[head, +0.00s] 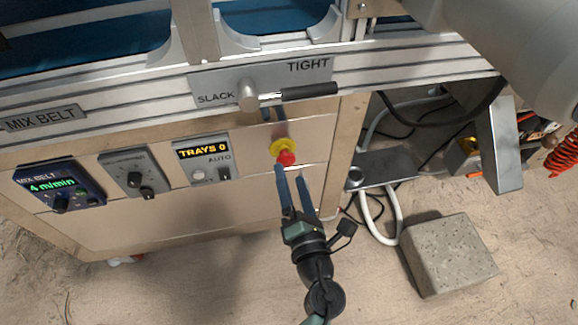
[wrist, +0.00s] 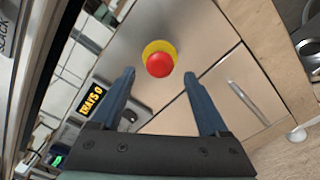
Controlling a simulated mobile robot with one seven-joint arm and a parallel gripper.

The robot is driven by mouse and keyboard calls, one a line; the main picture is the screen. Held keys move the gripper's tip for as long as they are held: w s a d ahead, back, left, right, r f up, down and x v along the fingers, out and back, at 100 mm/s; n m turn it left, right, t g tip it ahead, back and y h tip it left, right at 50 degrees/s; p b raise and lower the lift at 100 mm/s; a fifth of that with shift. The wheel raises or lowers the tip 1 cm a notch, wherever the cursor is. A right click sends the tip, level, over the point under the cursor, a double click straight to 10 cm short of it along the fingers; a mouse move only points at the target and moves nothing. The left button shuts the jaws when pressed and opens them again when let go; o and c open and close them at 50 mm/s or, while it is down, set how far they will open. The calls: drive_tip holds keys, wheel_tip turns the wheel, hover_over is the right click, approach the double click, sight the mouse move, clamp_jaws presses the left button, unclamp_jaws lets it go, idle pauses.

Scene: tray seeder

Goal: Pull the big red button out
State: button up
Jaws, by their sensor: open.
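The big red button (head: 286,158) sits on a yellow collar (head: 280,146) on the cabinet front, below the SLACK–TIGHT lever. In the wrist view the red button (wrist: 160,64) shows ahead of the fingers, centred a little above the gap between them. My gripper (head: 291,172) is open, with blue fingers pointing at the button from below in the head view. In the wrist view my gripper (wrist: 160,75) has its two fingers spread apart, with nothing between them. The fingertips look close to the button; I cannot tell whether they touch it.
Left of the button are the TRAYS counter panel (head: 203,158), a knob panel (head: 137,172) and the MIX BELT panel (head: 60,187). A lever with a black handle (head: 309,92) is above. A concrete block (head: 448,254) and cables lie on the floor at right.

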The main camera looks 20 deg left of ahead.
drive_tip(key=p+v, duration=0.1)
drive_tip(key=v, duration=0.8)
drive_tip(key=shift+s+d+p, duration=0.25)
drive_tip(key=shift+p, duration=0.15)
